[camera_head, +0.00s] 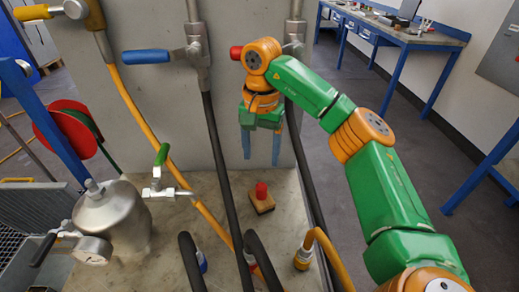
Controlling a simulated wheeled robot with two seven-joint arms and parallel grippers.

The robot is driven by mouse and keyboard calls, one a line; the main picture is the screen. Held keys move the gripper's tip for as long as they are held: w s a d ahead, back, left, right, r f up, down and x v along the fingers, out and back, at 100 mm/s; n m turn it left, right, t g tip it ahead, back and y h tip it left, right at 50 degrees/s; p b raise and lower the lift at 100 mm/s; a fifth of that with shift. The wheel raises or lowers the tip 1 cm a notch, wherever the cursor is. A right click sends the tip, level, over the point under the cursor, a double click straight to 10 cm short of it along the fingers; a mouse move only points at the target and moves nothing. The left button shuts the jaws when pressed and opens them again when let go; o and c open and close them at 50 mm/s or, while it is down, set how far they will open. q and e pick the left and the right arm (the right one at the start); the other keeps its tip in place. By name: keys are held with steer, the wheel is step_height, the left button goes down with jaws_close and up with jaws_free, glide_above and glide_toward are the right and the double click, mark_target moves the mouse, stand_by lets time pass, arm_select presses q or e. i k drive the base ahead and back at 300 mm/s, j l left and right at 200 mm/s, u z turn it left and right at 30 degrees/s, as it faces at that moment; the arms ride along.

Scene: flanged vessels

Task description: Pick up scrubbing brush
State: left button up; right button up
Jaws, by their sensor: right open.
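The scrubbing brush (263,205) appears to be the small brown block with a red knob on top. It sits on the grey concrete ledge (285,228), near the foot of the wall. My right gripper (261,161) points downward above and slightly behind the brush in the picture. Its two blue-grey fingers are apart, with nothing between them, and a gap shows between the fingertips and the red knob. My left gripper is not in view.
Dark hoses (224,170) run down on both sides of the brush. A yellow hose (325,243) curves up at its lower right. A metal vessel (112,215) with a gauge stands at left. A green-handled valve (161,156) and a blue-handled valve (146,57) project nearby.

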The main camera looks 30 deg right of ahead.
mark_target(261, 200)
steer(key=k+j, duration=0.8)
steer(key=k, duration=0.05)
